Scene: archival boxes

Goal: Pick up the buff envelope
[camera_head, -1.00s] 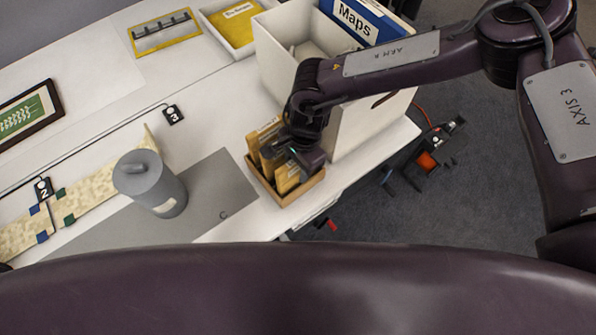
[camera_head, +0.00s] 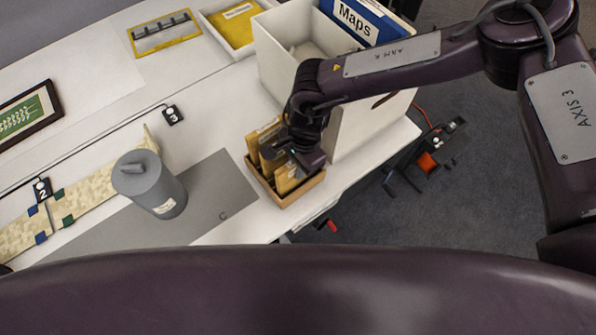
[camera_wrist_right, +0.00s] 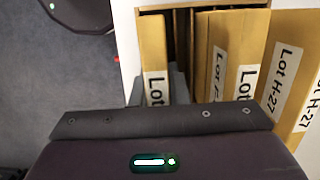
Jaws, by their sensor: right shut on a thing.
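A small tan cardboard box (camera_head: 292,201) stands at the front right edge of the table and holds several upright buff envelopes. My right gripper (camera_head: 283,160) reaches down into it from above. In the right wrist view my fingers (camera_wrist_right: 158,92) stand on both sides of one buff envelope (camera_wrist_right: 153,45) with a white "Lot" label and are shut on it. The envelope's lower part is hidden by my gripper. It still stands among the others in the box. More buff envelopes (camera_wrist_right: 239,40), some labelled "Lot H-27", stand to the right. My left gripper is not in view.
A white open bin (camera_head: 370,130) stands close behind the box, with a blue "Maps" binder (camera_head: 362,18) beyond it. A grey lidded canister (camera_head: 150,185) stands on a grey mat (camera_head: 222,190) to the left. The table ends just right of the box.

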